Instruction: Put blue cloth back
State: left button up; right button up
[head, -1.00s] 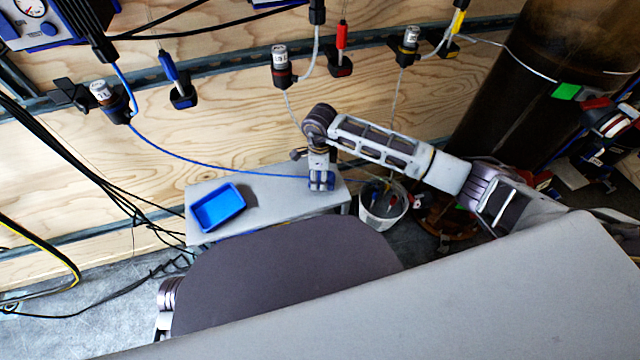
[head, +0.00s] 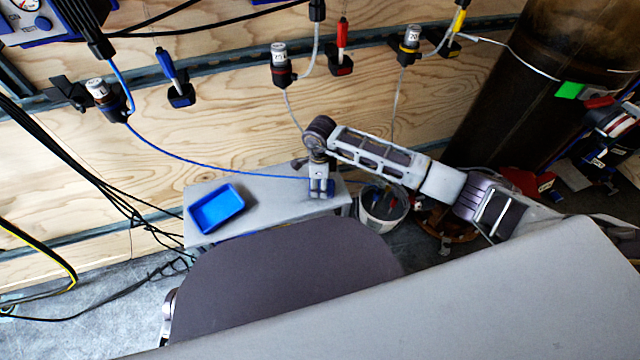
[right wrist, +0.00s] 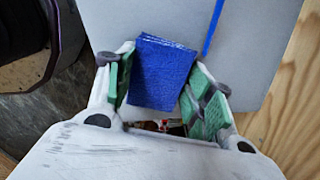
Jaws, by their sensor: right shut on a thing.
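My right gripper (head: 321,192) is over the right part of a small grey table. It is shut on the blue cloth (right wrist: 162,72), a folded rectangular block between the green finger pads in the right wrist view. In the head view only small blue bits of the cloth (head: 330,187) show around the fingers. I cannot tell whether the cloth touches the table top. An empty blue tray (head: 217,209) sits on the left part of the table, apart from the gripper. My left gripper is not in view.
The small grey table (head: 270,200) stands against a plywood wall. A thin blue hose (head: 230,172) runs across, close behind the gripper. A white bucket (head: 384,208) stands on the floor to the right of the table. Between tray and gripper the table top is clear.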

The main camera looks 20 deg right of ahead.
jog(key=shift+f, duration=0.1)
jog(key=o, duration=0.9)
jog(key=shift+r+p, duration=0.3)
jog(key=shift+r, duration=0.55)
pick_arm(q)
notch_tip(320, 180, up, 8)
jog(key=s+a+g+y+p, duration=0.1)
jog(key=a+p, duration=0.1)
jog(key=p, duration=0.1)
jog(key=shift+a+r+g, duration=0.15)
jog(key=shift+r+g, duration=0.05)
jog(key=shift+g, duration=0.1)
pick_arm(e)
notch_tip(320, 180, up, 11)
jog(key=shift+f, duration=0.2)
